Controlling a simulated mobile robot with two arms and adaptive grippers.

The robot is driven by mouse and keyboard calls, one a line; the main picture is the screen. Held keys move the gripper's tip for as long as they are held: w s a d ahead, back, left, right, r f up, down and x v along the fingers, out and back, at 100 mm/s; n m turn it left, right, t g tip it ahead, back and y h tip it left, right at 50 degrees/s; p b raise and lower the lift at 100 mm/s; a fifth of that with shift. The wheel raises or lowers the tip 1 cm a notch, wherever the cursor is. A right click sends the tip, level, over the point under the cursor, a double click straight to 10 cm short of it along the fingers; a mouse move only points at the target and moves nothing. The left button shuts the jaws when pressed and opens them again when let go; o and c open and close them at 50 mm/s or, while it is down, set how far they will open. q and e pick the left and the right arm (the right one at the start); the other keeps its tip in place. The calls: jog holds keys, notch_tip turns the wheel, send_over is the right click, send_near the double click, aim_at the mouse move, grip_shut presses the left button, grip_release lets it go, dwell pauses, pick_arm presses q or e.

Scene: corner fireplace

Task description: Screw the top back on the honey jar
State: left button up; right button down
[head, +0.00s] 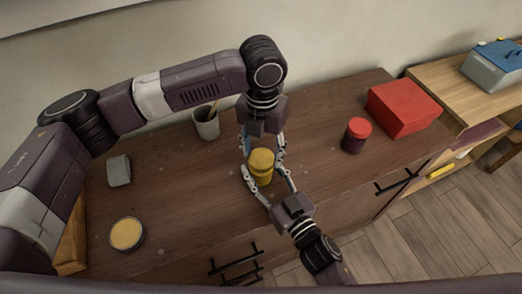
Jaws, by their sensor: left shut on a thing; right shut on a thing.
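The honey jar (263,180) stands upright on the dark wooden cabinet top, with its round yellow top (261,158) at its upper end. My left gripper (262,154) comes from the wall side, its fingers on either side of the yellow top and shut on it. My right gripper (264,174) comes from the front right, its fingers shut around the jar body lower down. The fingers hide parts of the jar's sides. I cannot tell whether the top is seated on the rim or threaded.
A dark jar with a red lid (356,136) and a red box (403,109) stand to the right. A grey cup (206,124) holding a stick is behind left. A grey block (119,171) and a round tin (127,234) lie left. The cabinet's front edge is close.

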pick_arm(q)
jog(key=m, duration=0.3)
jog(key=shift+d+m, duration=0.1)
jog(key=shift+m, duration=0.3)
jog(key=m, duration=0.5)
jog(key=shift+s+d, duration=0.1)
jog(key=shift+s, duration=0.05)
jog(key=o, duration=0.8)
jog(key=shift+r, duration=0.1)
jog(key=shift+r, duration=2.15)
jog(key=shift+c, duration=0.4)
